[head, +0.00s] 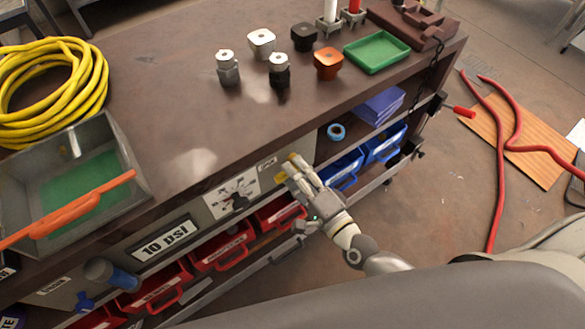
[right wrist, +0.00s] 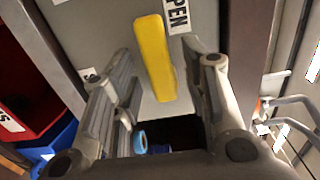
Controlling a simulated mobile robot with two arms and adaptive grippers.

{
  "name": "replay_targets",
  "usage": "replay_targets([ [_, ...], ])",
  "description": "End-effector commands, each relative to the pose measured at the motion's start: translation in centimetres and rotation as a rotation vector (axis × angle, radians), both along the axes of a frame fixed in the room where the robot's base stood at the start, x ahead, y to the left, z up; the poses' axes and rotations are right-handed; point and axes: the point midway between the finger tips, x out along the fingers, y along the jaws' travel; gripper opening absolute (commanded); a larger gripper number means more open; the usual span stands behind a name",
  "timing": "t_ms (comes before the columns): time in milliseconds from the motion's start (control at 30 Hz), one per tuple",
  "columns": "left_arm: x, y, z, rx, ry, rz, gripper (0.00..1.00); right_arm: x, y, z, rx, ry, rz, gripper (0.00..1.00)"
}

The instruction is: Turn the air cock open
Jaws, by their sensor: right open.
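The air cock's yellow handle (right wrist: 155,58) shows in the right wrist view as a long bar on a grey panel, beside a label reading "PEN" with its start hidden. Another label, mostly hidden, sits to the lower left of it. In the head view the yellow handle (head: 296,157) shows at the workbench's front, partly covered by my gripper. My right gripper (head: 300,168) is open, with its fingers on either side of the handle's near end. I cannot tell whether they touch it. In the right wrist view the fingers (right wrist: 160,85) are spread. My left gripper is not in view.
The workbench top (head: 190,110) holds a yellow hose coil (head: 50,92), a metal tray (head: 125,165), fittings and a green tray (head: 377,52). Red bins (head: 222,250) and blue bins (head: 342,170) sit on shelves below. A red hose (head: 500,150) lies on the floor at right.

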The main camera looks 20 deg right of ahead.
Motion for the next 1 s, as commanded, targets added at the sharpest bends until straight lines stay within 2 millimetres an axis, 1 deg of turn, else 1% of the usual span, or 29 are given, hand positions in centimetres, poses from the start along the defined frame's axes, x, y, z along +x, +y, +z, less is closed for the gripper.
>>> replay_targets([
  [33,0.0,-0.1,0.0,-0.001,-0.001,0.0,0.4,-1.0,-0.3,-0.1,-0.002,0.003,0.002,0.41],
  [300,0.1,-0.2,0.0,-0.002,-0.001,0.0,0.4,-6.3,-2.3,-0.1,-0.003,0.003,0.002,0.41],
  [400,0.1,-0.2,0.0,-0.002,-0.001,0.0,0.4,-7.8,-2.8,-0.1,0.0,0.004,0.002,0.41],
  [500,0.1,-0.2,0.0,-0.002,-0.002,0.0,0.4,-8.9,-3.2,0.0,-0.001,0.002,0.001,0.41],
  [700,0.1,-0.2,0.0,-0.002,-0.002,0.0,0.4,-9.7,-3.5,0.0,0.002,0.0,0.0,0.41],
  [1000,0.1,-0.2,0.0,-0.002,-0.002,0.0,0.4,-9.7,-3.5,0.0,0.001,0.0,0.0,0.41],
])
